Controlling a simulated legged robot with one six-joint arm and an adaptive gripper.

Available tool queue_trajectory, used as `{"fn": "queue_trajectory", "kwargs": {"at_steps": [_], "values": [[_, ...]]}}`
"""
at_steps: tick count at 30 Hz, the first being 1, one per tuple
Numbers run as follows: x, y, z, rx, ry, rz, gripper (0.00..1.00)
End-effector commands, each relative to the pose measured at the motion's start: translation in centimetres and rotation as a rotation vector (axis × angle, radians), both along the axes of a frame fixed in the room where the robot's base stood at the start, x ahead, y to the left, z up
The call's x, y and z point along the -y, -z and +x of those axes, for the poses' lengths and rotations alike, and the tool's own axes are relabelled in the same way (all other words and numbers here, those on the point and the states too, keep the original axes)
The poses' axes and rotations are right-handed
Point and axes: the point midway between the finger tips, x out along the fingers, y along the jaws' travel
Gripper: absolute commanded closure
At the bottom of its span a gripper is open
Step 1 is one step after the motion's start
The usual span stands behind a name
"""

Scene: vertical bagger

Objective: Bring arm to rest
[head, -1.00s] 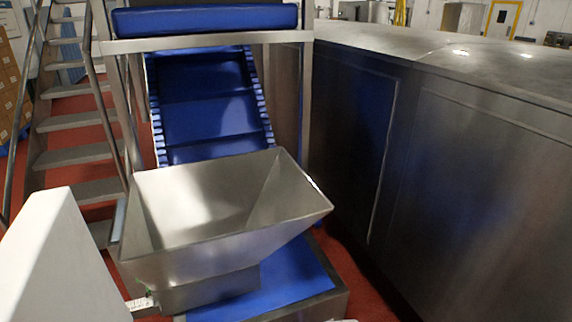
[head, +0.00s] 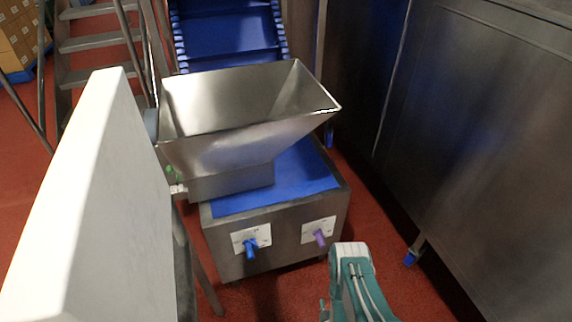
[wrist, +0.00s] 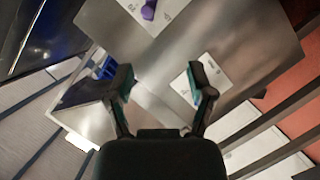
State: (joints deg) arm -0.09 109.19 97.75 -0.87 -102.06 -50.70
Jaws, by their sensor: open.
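My gripper (wrist: 163,88) is open in the wrist view, with its two dark fingers spread apart and nothing between them. Behind the fingers is the steel front of the box, slanted in the picture. In the head view a teal and white part of my arm shows at the bottom, in front of the steel box (head: 285,248) and a little right of its middle; the gripper's fingers cannot be made out there. The box front carries a blue handle (head: 250,249) and a purple handle (head: 319,237) on white plates. The purple handle also shows in the wrist view (wrist: 148,10).
A steel hopper (head: 235,115) stands over the blue belt (head: 300,178) on the box. A large white panel (head: 100,210) rises close on the left. A steel cabinet (head: 480,150) stands at the right. Red floor (head: 385,215) lies between box and cabinet.

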Motion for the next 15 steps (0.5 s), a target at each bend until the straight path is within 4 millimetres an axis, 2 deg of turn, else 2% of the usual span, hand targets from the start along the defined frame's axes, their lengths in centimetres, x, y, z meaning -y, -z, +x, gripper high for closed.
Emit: {"fn": "queue_trajectory", "kwargs": {"at_steps": [8, 15], "values": [[0.0, -1.2, 2.2, -0.015, 0.005, 0.017, 0.30], [0.0, -3.2, 5.3, -0.040, 0.013, 0.045, 0.30]]}}
